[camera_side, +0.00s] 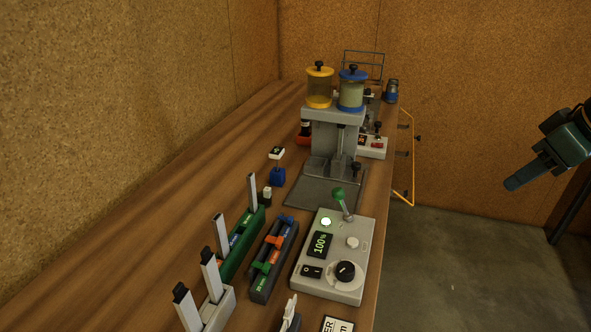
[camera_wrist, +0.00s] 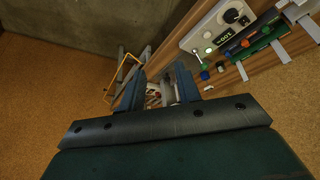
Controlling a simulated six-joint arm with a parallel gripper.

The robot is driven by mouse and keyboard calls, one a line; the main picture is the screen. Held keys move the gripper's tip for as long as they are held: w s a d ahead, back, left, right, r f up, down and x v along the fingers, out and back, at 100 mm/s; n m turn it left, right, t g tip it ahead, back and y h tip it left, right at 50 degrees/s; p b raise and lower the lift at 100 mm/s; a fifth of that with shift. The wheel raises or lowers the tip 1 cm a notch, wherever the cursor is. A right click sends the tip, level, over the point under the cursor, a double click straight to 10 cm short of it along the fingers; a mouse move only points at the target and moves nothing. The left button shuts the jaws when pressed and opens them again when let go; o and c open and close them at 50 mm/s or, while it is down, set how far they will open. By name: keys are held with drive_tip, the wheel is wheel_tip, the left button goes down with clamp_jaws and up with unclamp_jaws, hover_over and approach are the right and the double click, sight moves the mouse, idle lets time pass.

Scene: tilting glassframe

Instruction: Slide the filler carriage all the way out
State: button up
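The filler (camera_side: 335,116) is a grey stand on the bench with a yellow-lidded tank (camera_side: 319,88) and a blue-lidded tank (camera_side: 351,91) on top. Below them are a grey upright and a flat dark grey base plate (camera_side: 322,193). I cannot tell which part is the carriage or how far out it stands. My gripper (camera_side: 512,184) hangs in the air at the right of the side view, well apart from the filler and beyond the bench edge. In the wrist view my gripper's fingers (camera_wrist: 159,92) are apart with nothing held; small parts show in the distance between them.
A grey control box (camera_side: 334,255) with a green-knobbed lever and a "100%" display stands at the bench's front edge. Green and dark racks (camera_side: 273,262) stand left of it. A yellow-orange frame (camera_side: 409,160) sticks out past the bench's right edge. The space over the floor is open.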

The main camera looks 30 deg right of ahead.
sight(357, 164)
drive_tip(key=shift+g, duration=0.5)
drive_tip(key=w+f, duration=0.7)
drive_tip(key=w, duration=0.2)
drive_tip(key=w+d+f, duration=0.1)
drive_tip(key=w+f, duration=0.6)
drive_tip(key=w, duration=0.3)
drive_tip(key=w+d+f, duration=0.1)
drive_tip(key=w+f, duration=0.6)
drive_tip(key=w, duration=0.3)
drive_tip(key=shift+w+f, duration=0.2)
drive_tip(key=shift+w, duration=0.15)
drive_tip(key=shift+w, duration=5.85)
drive_tip(key=shift+w+f, duration=0.2)
drive_tip(key=shift+f, duration=0.3)
